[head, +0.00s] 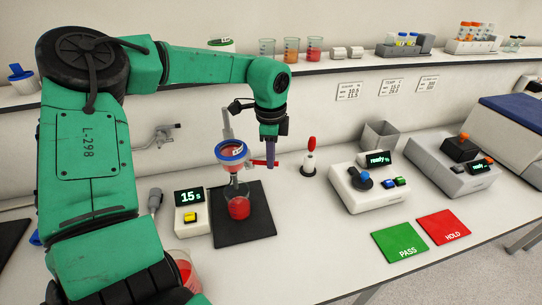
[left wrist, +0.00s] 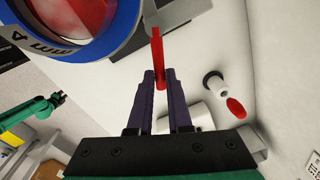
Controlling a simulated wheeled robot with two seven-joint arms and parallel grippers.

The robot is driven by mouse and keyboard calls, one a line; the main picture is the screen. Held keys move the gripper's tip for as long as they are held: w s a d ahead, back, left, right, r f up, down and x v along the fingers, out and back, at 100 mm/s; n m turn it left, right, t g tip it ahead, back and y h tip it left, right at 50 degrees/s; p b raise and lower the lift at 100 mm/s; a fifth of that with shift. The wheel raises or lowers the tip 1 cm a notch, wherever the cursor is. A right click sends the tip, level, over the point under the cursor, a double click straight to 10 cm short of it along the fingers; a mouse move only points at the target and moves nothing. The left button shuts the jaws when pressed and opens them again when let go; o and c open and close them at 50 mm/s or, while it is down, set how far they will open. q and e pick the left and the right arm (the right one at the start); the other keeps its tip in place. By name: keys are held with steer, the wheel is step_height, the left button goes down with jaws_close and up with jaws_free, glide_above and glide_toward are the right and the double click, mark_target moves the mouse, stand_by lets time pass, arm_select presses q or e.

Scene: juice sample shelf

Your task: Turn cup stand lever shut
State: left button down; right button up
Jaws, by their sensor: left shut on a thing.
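The cup stand holds a cup with a blue rim (head: 231,150) and red contents, above a beaker of red liquid (head: 238,207) on a black mat (head: 262,220). Its red lever (head: 262,162) sticks out sideways to the right. My left gripper (head: 270,155) points down and is shut on the lever. In the left wrist view the red lever (left wrist: 157,50) stands between the two dark fingers (left wrist: 159,85), beside the blue rim (left wrist: 122,30). Part of my green right arm (left wrist: 30,115) shows small in the left wrist view; its jaws are too small to judge.
A timer (head: 192,212) reading 15 s stands left of the mat. A red-topped stand (head: 310,158) is just right of my left gripper. Farther right are a device (head: 368,188) reading "ready", a green PASS card (head: 400,241) and a red HOLD card (head: 443,227).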

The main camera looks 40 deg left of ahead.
stand_by(0.7)
arm_select(q)
steer(key=shift+w+a+f+n+b, duration=0.3)
steer(key=shift+n+b, duration=0.2)
steer(key=shift+b, duration=0.7)
steer(key=shift+r, duration=0.15)
steer(key=shift+d+r, duration=0.1)
steer(key=shift+r, duration=0.15)
steer(key=c, duration=0.8)
jaws_free()
steer(key=shift+c, duration=0.2)
steer(key=shift+f, duration=0.1)
